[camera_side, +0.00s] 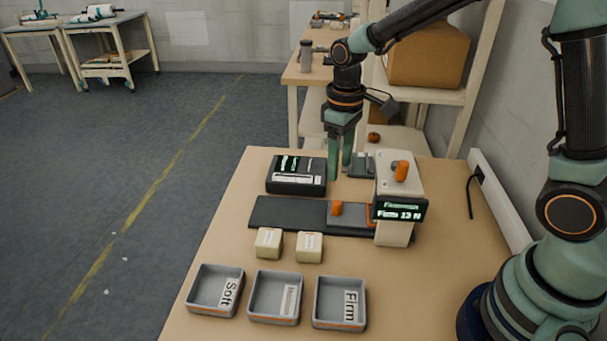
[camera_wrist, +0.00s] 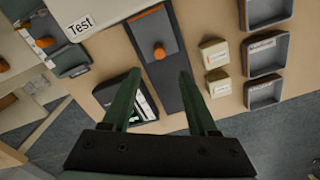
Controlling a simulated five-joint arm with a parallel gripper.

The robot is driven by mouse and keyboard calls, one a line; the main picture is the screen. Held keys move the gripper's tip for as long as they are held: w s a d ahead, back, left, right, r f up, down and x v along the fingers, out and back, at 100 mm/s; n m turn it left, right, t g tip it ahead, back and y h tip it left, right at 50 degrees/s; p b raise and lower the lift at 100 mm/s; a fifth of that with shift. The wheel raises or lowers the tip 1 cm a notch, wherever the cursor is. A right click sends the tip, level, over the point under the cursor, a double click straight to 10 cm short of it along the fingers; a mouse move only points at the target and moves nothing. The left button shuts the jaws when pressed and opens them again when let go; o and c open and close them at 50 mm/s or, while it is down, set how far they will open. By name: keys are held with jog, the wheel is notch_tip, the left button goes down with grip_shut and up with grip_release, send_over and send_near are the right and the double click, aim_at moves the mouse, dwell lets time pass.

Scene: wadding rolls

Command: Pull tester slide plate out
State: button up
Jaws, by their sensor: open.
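The tester (camera_side: 400,187) is a pale upright unit with an orange knob on top and a lit display reading "Firm 13 N". Its grey slide plate (camera_side: 352,221) lies on a long dark rail (camera_side: 285,214), with its right end at the tester. An upright orange knob (camera_side: 337,208) stands on the plate. The plate (camera_wrist: 146,31) and its knob (camera_wrist: 159,51) also show in the wrist view. My gripper (camera_side: 340,172) points down, open and empty, behind the rail between the black box and the tester. Its fingers (camera_wrist: 160,78) are apart from the knob.
A black box (camera_side: 297,174) with a display stands behind the rail. Two cream labelled blocks (camera_side: 268,242) (camera_side: 309,247) sit in front of it. Three empty grey trays line the front: Soft (camera_side: 207,307), a middle one (camera_side: 262,317) and Firm (camera_side: 329,322). A small grey device (camera_side: 362,166) stands behind the tester.

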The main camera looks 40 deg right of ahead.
aim_at(337, 203)
notch_tip(337, 203, down, 11)
jog(key=shift+r, duration=0.1)
dwell(0.3)
grip_shut()
dwell(1.4)
